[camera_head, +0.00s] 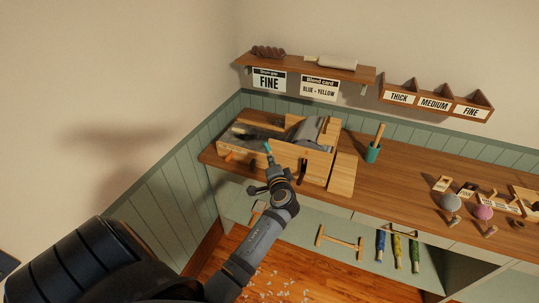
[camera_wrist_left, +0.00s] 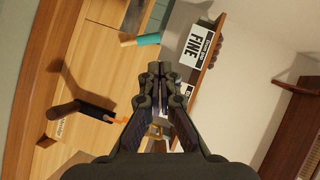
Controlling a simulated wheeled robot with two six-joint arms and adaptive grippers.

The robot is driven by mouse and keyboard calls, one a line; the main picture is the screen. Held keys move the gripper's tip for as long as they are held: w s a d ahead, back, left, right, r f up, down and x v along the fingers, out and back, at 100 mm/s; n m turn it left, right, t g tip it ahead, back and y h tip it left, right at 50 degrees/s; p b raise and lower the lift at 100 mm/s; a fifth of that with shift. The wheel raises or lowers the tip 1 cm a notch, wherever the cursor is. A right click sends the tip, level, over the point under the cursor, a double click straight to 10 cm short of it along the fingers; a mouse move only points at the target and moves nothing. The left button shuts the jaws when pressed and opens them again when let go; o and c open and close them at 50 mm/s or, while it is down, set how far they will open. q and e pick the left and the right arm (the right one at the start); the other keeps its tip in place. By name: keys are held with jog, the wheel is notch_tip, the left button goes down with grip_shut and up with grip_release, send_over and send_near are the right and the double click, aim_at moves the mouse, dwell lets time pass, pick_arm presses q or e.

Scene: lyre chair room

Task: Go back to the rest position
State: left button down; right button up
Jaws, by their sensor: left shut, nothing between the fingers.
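My left gripper (camera_head: 273,168) is at the front of a wooden box machine with a grey drum (camera_head: 310,130) on the workbench (camera_head: 410,180). In the left wrist view the fingers of my left gripper (camera_wrist_left: 160,75) are together, with nothing seen between them. A small teal piece (camera_head: 267,147) shows just past the fingertips in the head view. In the left wrist view a teal piece with an orange end (camera_wrist_left: 148,39) lies apart from the fingers. A dark handle with an orange part (camera_wrist_left: 82,112) is at the left there. My right gripper is not in view.
Small balls and cards lie at the bench's right. A wall shelf (camera_head: 320,68) and labelled bins (camera_head: 435,105) hang above.

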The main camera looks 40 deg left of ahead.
pick_arm(q)
jog(key=s+d+f+g+h, duration=0.1)
jog(key=s+d+f+h, duration=0.3)
jog(key=f, duration=0.7)
jog(key=s+d+f+g+h, duration=0.1)
jog(key=s+d+f+g, duration=0.1)
jog(key=s+f, duration=0.65)
jog(key=s+d+f+g+h, duration=0.1)
jog(key=s+d+f+h, duration=0.2)
jog(key=f, duration=1.1)
jog(key=s+f+n+g, duration=0.1)
jog(key=s+f, duration=0.4)
jog(key=s, duration=0.5)
jog(key=s+a+f+n+g+h, duration=0.1)
jog(key=s+f+n+g, duration=0.1)
jog(key=s+f, duration=0.4)
jog(key=s+a+f+n+g+h, duration=0.1)
jog(key=s+f, duration=0.4)
jog(key=s, duration=0.8)
jog(key=shift+s+f+n+g+p, duration=0.15)
jog(key=shift+s+n+g+p, duration=0.35)
jog(key=shift+g, duration=0.5)
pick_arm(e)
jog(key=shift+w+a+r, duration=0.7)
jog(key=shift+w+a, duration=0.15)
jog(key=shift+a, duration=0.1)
pick_arm(q)
jog(key=shift+w, duration=0.15)
